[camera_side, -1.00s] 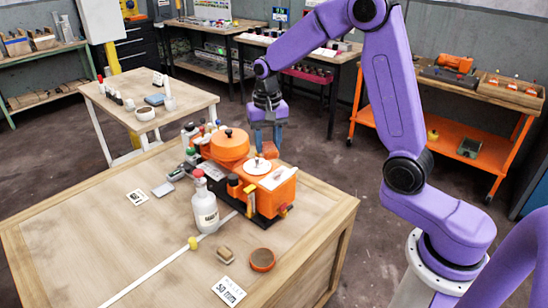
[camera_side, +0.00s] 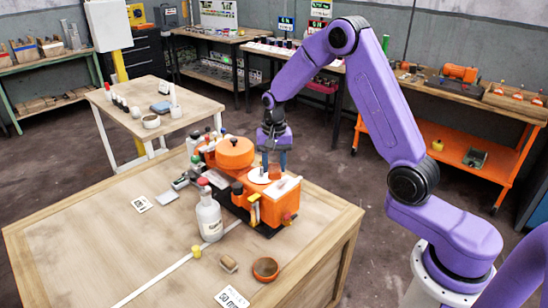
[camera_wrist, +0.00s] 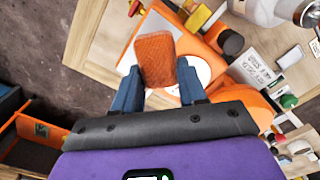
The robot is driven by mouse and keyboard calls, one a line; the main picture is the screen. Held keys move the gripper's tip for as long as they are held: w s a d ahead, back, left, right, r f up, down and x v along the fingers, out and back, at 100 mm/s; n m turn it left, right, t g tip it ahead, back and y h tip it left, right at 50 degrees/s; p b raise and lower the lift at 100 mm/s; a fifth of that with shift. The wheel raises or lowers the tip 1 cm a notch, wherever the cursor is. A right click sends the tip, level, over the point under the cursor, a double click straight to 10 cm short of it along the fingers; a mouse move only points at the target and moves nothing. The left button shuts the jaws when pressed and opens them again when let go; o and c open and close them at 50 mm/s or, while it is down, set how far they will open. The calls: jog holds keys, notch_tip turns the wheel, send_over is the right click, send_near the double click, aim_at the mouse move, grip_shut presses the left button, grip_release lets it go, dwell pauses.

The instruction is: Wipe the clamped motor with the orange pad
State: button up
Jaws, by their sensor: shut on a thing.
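The orange pad (camera_wrist: 156,60) is a rough flat block between the two blue fingers of my gripper (camera_wrist: 161,88), which is shut on it. In the side view my gripper (camera_side: 273,168) is low over the orange machine (camera_side: 280,205) on the bench, beside its white round plate (camera_side: 259,176). I take this machine for the clamped motor. In the wrist view the pad overlaps the white plate (camera_wrist: 187,72). I cannot tell whether the pad touches it. The pad is mostly hidden by the fingers in the side view.
A white bottle with a red cap (camera_side: 209,215) stands in front of the machine. An orange round drum (camera_side: 235,153) rises behind the plate.

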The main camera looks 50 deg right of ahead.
aim_at(274, 188)
jog(key=shift+f, duration=2.9)
jog(key=shift+d, duration=3.7)
jog(key=shift+a, duration=3.55)
jog(key=shift+a+r, duration=0.2)
jog(key=shift+r, duration=3.85)
